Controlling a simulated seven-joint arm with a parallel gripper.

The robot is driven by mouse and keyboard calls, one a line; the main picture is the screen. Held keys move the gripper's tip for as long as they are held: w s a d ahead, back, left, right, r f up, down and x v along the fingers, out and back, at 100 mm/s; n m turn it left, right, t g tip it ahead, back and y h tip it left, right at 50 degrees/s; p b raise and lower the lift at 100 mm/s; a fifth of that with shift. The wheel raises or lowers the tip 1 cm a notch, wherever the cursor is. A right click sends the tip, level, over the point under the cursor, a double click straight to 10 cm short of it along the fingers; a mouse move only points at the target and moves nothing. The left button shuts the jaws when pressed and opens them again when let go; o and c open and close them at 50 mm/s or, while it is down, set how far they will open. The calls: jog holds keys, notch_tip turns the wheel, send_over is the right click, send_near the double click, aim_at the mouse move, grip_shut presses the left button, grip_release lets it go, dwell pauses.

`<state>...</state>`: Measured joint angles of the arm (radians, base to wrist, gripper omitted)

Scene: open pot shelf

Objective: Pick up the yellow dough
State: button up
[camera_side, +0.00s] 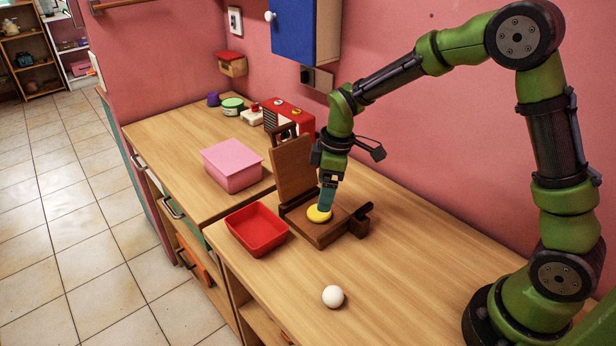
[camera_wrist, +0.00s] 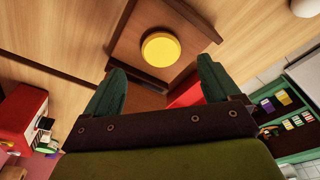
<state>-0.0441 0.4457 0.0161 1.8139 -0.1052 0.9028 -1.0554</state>
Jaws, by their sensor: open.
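The yellow dough (camera_side: 318,214) is a round, flat disc lying on the wooden press base (camera_side: 329,233), whose hinged board (camera_side: 294,166) stands raised behind it. In the wrist view the dough (camera_wrist: 161,49) shows whole, beyond and between my two spread fingertips. My gripper (camera_side: 326,198) points down just above the dough in the side view, covering part of its top edge. In the wrist view my gripper (camera_wrist: 162,75) is open, with nothing between its fingers. I cannot tell whether a fingertip touches the dough.
A red tray (camera_side: 258,229) stands left of the press, and a pink lidded box (camera_side: 232,164) is farther back. A dark wooden handle (camera_side: 361,219) sits at the press's right. A white ball (camera_side: 333,296) lies in front. The counter at right is clear.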

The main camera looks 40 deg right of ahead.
jog(key=shift+w+a+f, duration=0.15)
jog(key=shift+a+f, duration=0.05)
jog(key=shift+f, duration=1.2)
jog(key=shift+w+a+f, duration=0.1)
jog(key=shift+a+f, duration=0.1)
jog(key=shift+f, duration=1.15)
jog(key=shift+c, duration=0.3)
